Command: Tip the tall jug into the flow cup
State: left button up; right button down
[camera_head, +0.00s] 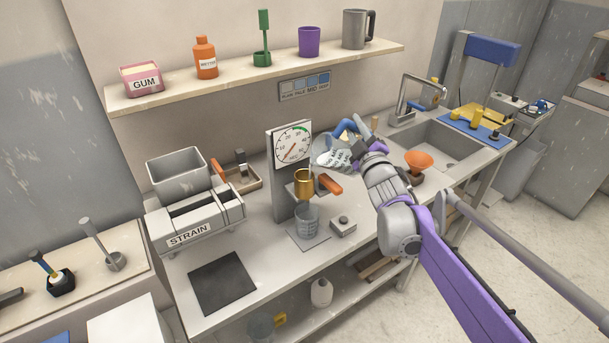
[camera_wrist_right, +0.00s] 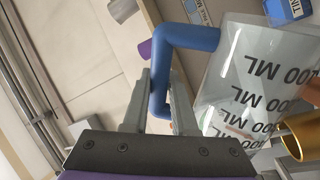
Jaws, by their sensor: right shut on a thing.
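The tall jug (camera_head: 331,152) is clear, with black ML marks and a blue handle. It is tilted well over, its mouth end toward the left, just above the flow cup. My right gripper (camera_head: 354,134) is shut on its blue handle (camera_wrist_right: 180,42); the jug fills the right of the wrist view (camera_wrist_right: 250,75). The flow cup (camera_head: 304,184) is a small brass cup held on the stand with the dial, and its rim shows in the wrist view (camera_wrist_right: 302,137). I cannot tell whether liquid is running. My left gripper is not in view.
A clear beaker (camera_head: 307,222) stands below the flow cup. An orange lever (camera_head: 330,184) sticks out beside the cup. A small grey button box (camera_head: 343,224) stands to the right. The STRAIN unit (camera_head: 190,235) is at left, an orange funnel (camera_head: 419,160) at right.

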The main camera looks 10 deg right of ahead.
jog(key=shift+a+r+n, duration=0.1)
jog(key=shift+a+n, duration=0.4)
jog(key=shift+n, duration=0.2)
dwell(1.5)
jog(key=d+m, duration=0.1)
jog(key=m, duration=0.1)
jog(key=d+f+m, duration=0.1)
jog(key=m, duration=0.1)
jog(key=d+m+h, duration=0.1)
jog(key=shift+w+d+f+m, duration=0.15)
jog(key=shift+d+f+m, duration=0.05)
jog(key=shift+d+m, duration=0.2)
jog(key=shift+d+f+m+g, duration=0.25)
jog(key=shift+f+m+g, duration=0.05)
jog(key=shift+f, duration=0.15)
jog(key=shift+d+f+m+b, duration=0.6)
jog(key=shift+d+f, duration=0.15)
jog(key=shift+f, duration=0.2)
jog(key=d+f+m+g+b, duration=0.1)
jog(key=d+f+m+b, duration=0.1)
jog(key=d+f+m, duration=0.2)
jog(key=shift+w+f+m+b, duration=0.25)
jog(key=shift+f+m+b, duration=0.05)
jog(key=shift+m, duration=0.6)
jog(key=shift+d, duration=0.15)
